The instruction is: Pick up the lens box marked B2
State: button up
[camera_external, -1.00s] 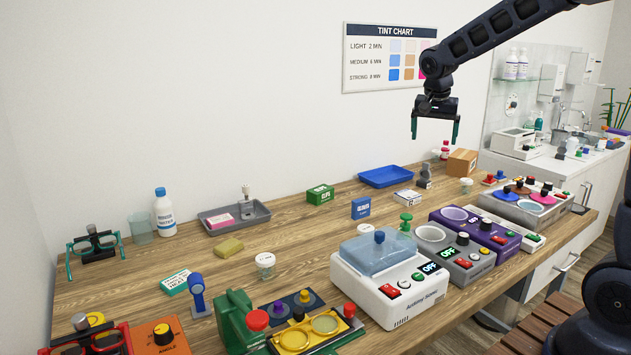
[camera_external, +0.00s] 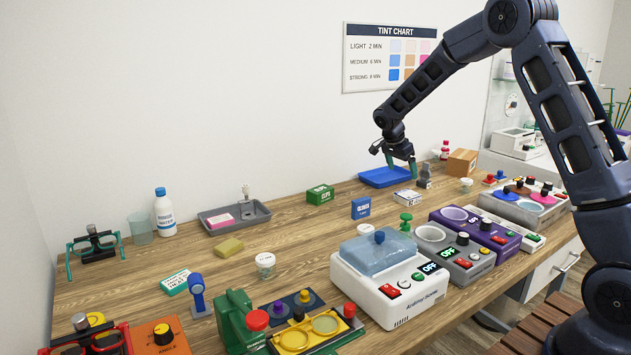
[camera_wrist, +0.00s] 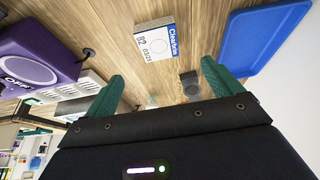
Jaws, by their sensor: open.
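A white lens box with a blue edge lies flat on the wooden bench in the external view (camera_external: 407,198). My gripper (camera_external: 400,160) is above the bench near the blue tray, behind and above the white box. In the wrist view my gripper (camera_wrist: 163,76) has its two green fingers spread, with nothing between them; the box lies beyond the fingertips, apart from them.
The blue tray (camera_external: 378,178) lies behind the white box. A small dark item (camera_external: 425,180) stands to its right. A blue box (camera_external: 361,207) and a green box (camera_external: 320,195) are to the left.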

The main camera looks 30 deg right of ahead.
aim_at(408, 194)
jog(key=x, duration=1)
jog(key=shift+s+f, duration=0.1)
jog(key=shift+f, duration=0.35)
jog(key=shift+c, duration=0.4)
jog(key=c, duration=1)
